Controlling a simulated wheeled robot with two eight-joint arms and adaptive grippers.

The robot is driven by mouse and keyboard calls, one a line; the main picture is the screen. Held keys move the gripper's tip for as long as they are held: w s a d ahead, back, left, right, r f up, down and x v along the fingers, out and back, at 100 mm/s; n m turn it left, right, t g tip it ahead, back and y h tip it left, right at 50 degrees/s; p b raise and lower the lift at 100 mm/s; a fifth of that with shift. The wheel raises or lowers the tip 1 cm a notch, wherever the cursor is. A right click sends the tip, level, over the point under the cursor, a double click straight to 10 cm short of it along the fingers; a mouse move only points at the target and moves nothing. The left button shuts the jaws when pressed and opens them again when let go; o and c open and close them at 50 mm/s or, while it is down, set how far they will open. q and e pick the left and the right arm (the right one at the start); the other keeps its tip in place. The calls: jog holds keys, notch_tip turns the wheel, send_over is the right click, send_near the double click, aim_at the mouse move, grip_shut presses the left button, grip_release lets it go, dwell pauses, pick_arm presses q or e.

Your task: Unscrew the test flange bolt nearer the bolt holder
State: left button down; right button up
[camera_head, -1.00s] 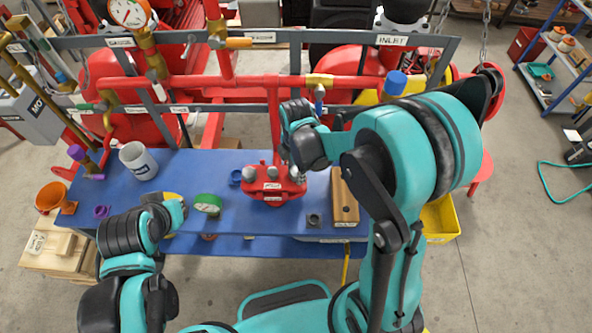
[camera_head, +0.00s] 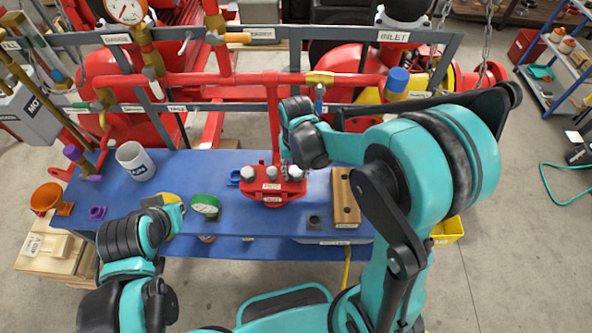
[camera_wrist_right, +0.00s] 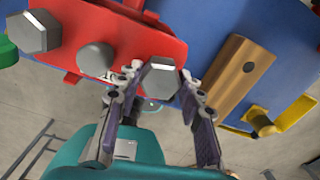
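My right gripper (camera_wrist_right: 160,80) is open, with a fingertip on each side of that head; firm contact cannot be made out. In the head view my right wrist partly hides its fingers. The wooden bolt holder (camera_head: 345,198), with dark holes, lies right of the flange. My left gripper (camera_head: 178,214) is over the bench's front left; its fingers are unclear.
Red pipework (camera_head: 235,80) rises behind the bench. A yellow bin (camera_head: 448,231) is at the right. Bare blue bench (camera_head: 215,170) shows left of the flange.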

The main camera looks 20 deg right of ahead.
jog(key=o, duration=0.5)
notch_tip(320, 180, up, 12)
dwell(0.3)
